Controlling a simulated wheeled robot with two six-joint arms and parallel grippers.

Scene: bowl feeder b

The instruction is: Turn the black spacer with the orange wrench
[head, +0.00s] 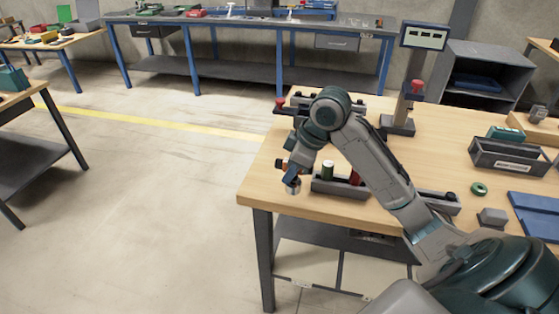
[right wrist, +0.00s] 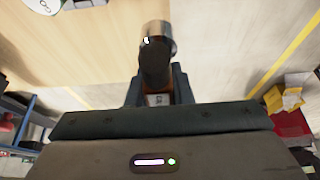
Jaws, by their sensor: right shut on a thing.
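My right gripper (head: 292,176) is over the table's left edge, pointing down, shut on a tool with orange on its body and a silver metal end (head: 293,189). I take it to be the orange wrench. In the right wrist view the fingers hold its dark, brownish body, and its silver round end (right wrist: 157,33) points away from the gripper. A small black round piece (head: 450,196) stands in a grey holder to the right of my forearm; I cannot tell whether it is the black spacer. My left gripper is not in view.
A grey tray (head: 325,186) with a dark green and a red cylinder is just right of the gripper. A post with a display (head: 424,37) stands behind. A dark bin (head: 510,158), green ring (head: 479,189) and blue mat (head: 535,212) lie right. Floor is clear left of the table.

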